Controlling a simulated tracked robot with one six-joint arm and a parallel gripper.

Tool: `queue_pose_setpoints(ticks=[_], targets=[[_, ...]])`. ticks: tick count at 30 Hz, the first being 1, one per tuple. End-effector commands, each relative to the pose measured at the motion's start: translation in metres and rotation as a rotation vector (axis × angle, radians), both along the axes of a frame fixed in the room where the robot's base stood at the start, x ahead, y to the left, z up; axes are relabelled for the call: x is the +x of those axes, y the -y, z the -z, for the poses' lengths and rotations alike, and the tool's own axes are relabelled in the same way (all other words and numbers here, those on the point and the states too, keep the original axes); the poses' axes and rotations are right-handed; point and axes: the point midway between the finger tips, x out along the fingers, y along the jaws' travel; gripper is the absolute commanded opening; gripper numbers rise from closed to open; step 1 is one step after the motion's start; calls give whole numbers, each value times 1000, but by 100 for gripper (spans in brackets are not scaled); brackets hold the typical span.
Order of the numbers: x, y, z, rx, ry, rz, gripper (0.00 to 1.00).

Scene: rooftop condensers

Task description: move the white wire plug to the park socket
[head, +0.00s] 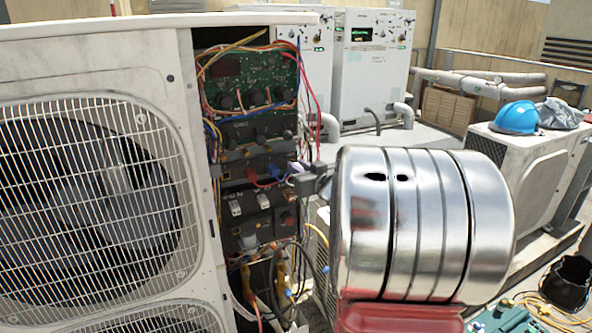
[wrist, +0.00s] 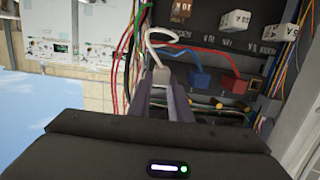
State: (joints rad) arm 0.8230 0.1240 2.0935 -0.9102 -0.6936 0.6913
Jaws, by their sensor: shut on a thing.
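My gripper (wrist: 167,98) is shut on the white wire plug (wrist: 161,75) in the wrist view. Its white wire (wrist: 163,36) loops up from the plug toward the panel. In the head view my gripper (head: 304,183) is at the right edge of the open control panel, and the plug is hard to make out there. A blue plug (wrist: 199,80) and a red plug (wrist: 234,83) sit in a row to the right of the held plug in the wrist view. A small square socket (wrist: 256,85) beside the red one looks empty. I cannot tell which socket is the park socket.
The panel holds a green circuit board (head: 240,80) and loose coloured wires (head: 312,100) along its right side. White fuse blocks (wrist: 236,20) sit near the sockets. The condenser's grille (head: 80,200) is to the left. A blue hard hat (head: 516,118) lies on another unit.

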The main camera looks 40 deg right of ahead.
Motion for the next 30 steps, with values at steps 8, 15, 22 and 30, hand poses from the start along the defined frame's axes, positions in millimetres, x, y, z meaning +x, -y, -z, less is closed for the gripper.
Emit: queue_pose_setpoints(ticks=[8, 15, 22, 30], targets=[[4, 1, 0, 0, 1, 0, 0], [5, 1, -1, 0, 1, -1, 0], [5, 1, 0, 0, 1, -1, 0], [7, 1, -1, 0, 1, -1, 0]])
